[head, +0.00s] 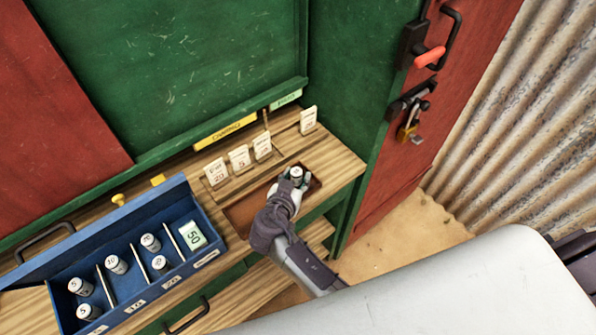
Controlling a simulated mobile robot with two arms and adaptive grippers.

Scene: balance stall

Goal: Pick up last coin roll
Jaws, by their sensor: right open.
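A pale coin roll (296,173) with a dark mark on its top stands at the brown tray (240,212) on the wooden counter. My right gripper (291,182) is open with its fingers around or beside this roll; the fingers hide its lower part, so I cannot tell whether they touch it. More coin rolls stand in the blue compartment box (62,262) at the left, among them one marked 5 (88,312), one marked 10 (116,265) and one at the back (150,242). My left gripper is not in view.
A green-white block marked 50 (192,235) sits in the box's right compartment. Several price cards, one being (239,157), stand in a row behind the tray. A green panel (180,60) rises behind the counter (338,160). A padlock (408,130) hangs on the red door.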

